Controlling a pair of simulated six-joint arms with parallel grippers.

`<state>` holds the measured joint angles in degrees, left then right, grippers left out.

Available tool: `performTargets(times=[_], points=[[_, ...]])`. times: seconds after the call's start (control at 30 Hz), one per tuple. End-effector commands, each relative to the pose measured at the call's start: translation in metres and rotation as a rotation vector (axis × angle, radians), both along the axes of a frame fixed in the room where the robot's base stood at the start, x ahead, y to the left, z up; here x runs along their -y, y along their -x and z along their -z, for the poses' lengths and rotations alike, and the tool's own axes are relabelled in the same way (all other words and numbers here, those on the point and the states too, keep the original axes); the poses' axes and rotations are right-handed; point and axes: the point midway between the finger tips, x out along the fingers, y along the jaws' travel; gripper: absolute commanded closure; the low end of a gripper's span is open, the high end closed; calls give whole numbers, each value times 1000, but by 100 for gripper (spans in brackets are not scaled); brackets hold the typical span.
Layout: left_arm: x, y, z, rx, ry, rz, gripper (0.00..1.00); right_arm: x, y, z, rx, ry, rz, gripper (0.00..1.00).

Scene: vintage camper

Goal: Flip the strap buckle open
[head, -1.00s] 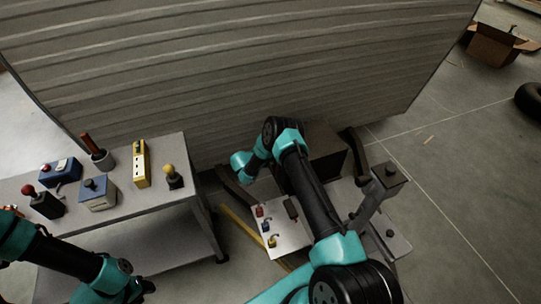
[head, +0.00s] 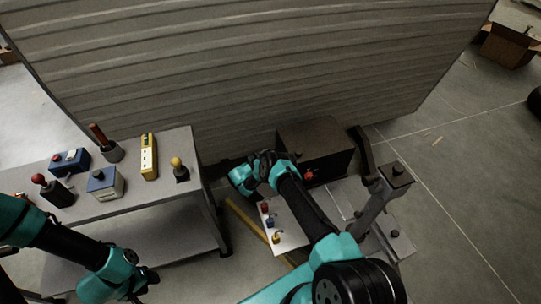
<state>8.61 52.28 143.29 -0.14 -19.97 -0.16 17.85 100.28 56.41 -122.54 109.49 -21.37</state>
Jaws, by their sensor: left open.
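I cannot make out a strap buckle for certain. My left gripper (head: 140,284) is open at the lower left, in front of the grey table and below its top. Its dark fingers hold nothing that I can see. My right arm reaches in from the bottom right, over the small white panel, with its far end near the corrugated camper wall (head: 240,80). My right gripper's fingers do not show.
The grey table (head: 150,196) carries a yellow block (head: 149,158), a blue-topped box (head: 103,183) and several knobs and levers. A dark box (head: 315,140) with a red knob (head: 309,174) stands by the wall. The white panel (head: 288,236) holds small coloured parts. A grey post (head: 378,195) stands right.

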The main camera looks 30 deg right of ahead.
Motion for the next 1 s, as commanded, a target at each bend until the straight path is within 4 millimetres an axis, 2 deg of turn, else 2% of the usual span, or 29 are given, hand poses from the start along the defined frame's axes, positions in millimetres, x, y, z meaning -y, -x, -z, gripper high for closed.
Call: performTargets(times=[0.53,0.57,0.8,1.0], points=[[0,0,0,0,0,0,57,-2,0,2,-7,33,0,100],[0,0,0,0,0,0,57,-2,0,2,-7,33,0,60],[0,0,0,0,0,0,57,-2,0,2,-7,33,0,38],[0,0,0,0,0,0,57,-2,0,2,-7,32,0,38]])
